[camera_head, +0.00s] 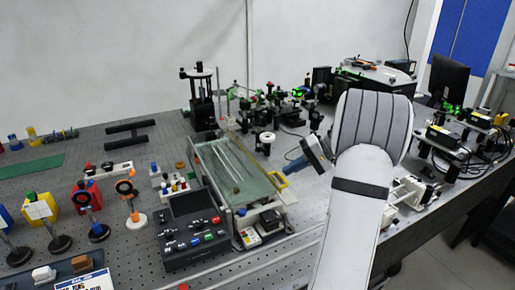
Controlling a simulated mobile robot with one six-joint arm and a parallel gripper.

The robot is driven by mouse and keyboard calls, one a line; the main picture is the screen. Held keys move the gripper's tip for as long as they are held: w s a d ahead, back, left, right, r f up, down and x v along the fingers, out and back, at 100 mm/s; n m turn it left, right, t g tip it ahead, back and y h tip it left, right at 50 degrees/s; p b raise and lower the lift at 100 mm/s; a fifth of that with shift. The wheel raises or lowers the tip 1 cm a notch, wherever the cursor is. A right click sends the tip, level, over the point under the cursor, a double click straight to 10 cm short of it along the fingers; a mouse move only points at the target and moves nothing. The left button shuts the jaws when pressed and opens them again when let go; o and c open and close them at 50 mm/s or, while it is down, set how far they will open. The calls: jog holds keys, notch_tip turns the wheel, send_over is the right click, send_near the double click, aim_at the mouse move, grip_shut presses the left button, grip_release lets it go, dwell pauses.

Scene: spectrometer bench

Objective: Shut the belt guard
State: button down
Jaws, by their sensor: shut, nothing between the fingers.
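The belt guard appears to be the clear, greenish panel (228,165) over the long low unit in the middle of the bench. A yellow handle (290,177) is at its right side. I cannot tell from this view how far open the guard is. My gripper (295,163) is at the end of my white arm, just above and right of the yellow handle in the picture. It is shut and holds nothing. I cannot tell whether it touches the handle. My arm hides part of the bench to the right.
A dark control box (192,228) with coloured buttons stands left of the guarded unit. Posts with round mounts (131,200) stand further left. Optics (267,142) and cables crowd the bench behind. A perforated strip of bench (240,268) in front is clear.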

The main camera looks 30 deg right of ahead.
jog(key=w+a+r+v, duration=0.1)
jog(key=v, duration=1.1)
jog(key=s+a+g+h, duration=0.2)
jog(key=a+g+h, duration=0.15)
jog(key=a, duration=1.55)
jog(key=s+a+f+n+h, duration=0.1)
jog(key=s+a+f+h, duration=0.1)
jog(key=s+a, duration=0.2)
jog(key=s+a+f+n+t+h, duration=0.1)
jog(key=s+a+f+h, duration=0.1)
jog(key=s+a, duration=0.3)
jog(key=s+a+f+n+h, duration=0.2)
jog(key=s+a+f+h, duration=0.1)
jog(key=s+a, duration=0.2)
jog(key=shift+s+a+f+t, duration=0.1)
jog(key=shift+s+f+t, duration=0.15)
jog(key=shift+s, duration=0.05)
